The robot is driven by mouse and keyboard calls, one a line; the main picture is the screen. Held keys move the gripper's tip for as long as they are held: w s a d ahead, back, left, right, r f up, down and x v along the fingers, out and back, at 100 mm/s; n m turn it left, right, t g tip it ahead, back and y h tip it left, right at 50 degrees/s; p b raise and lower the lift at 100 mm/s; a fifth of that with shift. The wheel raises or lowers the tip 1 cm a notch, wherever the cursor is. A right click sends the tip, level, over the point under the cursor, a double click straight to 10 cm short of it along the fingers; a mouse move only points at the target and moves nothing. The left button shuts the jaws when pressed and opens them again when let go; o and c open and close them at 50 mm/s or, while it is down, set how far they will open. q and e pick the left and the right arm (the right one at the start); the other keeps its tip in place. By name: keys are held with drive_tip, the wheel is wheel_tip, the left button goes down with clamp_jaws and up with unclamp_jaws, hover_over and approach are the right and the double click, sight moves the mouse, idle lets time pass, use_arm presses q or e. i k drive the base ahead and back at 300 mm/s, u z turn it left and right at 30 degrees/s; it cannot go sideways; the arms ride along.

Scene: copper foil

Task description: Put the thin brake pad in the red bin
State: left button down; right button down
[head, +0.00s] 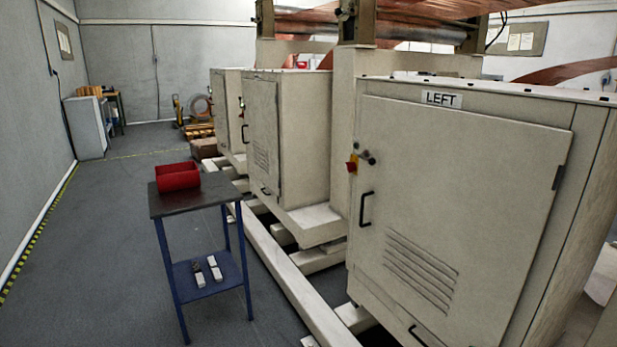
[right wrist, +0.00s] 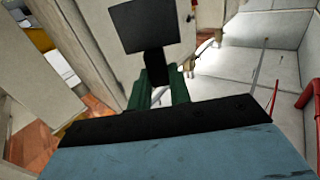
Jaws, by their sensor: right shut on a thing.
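The red bin (head: 178,177) stands on the dark top of a small blue-legged table, left of centre in the head view. My right gripper (right wrist: 158,80) shows in the right wrist view, its green fingers shut on a flat dark square piece, the brake pad (right wrist: 146,26). I cannot judge its thickness from this angle. The red bin is not clearly seen in the wrist view, so its distance from the gripper cannot be told. Neither gripper shows in the head view.
Small dark and white pieces (head: 206,270) lie on the table's lower blue shelf (head: 226,283). A large beige cabinet marked LEFT (head: 450,190) fills the right side. Pale floor rails (head: 290,275) run beside the table (head: 213,202). The grey floor left of it is clear.

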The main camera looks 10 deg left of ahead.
sight(185, 187)
drive_tip(key=u, duration=0.7)
drive_tip(key=i, duration=0.9)
drive_tip(key=u, duration=1.05)
drive_tip(key=i, duration=1.7)
drive_tip(key=z, duration=0.4)
drive_tip(key=i, duration=0.85)
drive_tip(key=z, duration=0.1)
